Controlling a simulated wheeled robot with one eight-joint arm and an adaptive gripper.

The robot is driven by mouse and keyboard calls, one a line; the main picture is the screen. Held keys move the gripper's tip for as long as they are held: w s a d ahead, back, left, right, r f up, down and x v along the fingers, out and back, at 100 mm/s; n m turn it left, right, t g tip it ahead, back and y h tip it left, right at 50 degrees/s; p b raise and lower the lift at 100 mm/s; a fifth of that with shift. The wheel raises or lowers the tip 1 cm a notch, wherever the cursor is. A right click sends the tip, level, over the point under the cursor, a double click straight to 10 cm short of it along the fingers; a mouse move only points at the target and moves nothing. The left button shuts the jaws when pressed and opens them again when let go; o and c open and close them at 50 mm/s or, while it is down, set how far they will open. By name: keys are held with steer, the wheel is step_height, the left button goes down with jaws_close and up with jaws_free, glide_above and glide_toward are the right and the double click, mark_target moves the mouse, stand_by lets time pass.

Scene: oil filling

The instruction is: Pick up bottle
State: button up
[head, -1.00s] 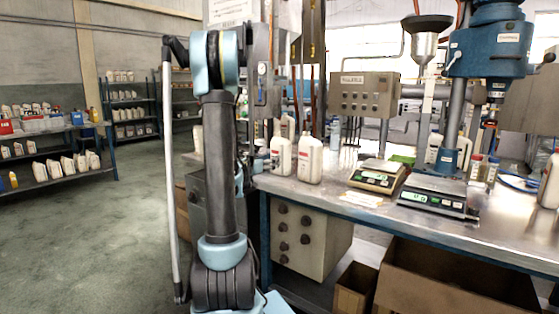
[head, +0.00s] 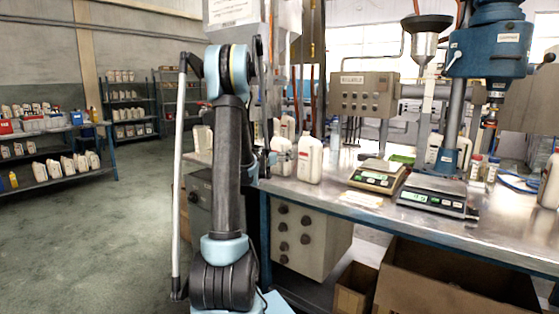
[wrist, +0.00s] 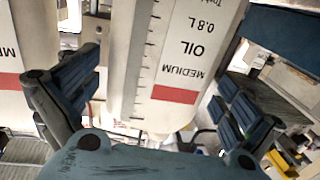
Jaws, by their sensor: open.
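A white oil bottle (wrist: 170,60) with a red band and the words "OIL MEDIUM 0.8 L" fills the middle of the wrist view, its print upside down. My gripper (wrist: 157,80) is open, with one dark finger on each side of this bottle; gaps show between bottle and fingers. In the head view my gripper (head: 264,163) is low at the left end of the metal table, partly hidden by my arm. A white bottle (head: 281,158) stands right beside it, and another white bottle (head: 310,160) stands just to the right.
The second bottle also shows close by at the left of the wrist view (wrist: 14,70). Two scales (head: 377,177) (head: 437,194) stand farther right on the metal table (head: 330,193). A control box (head: 364,93) is behind. Cardboard boxes (head: 450,280) sit below the table.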

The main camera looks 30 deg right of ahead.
steer(key=shift+x, duration=1)
steer(key=c, duration=0.9)
steer(key=shift+c, duration=0.2)
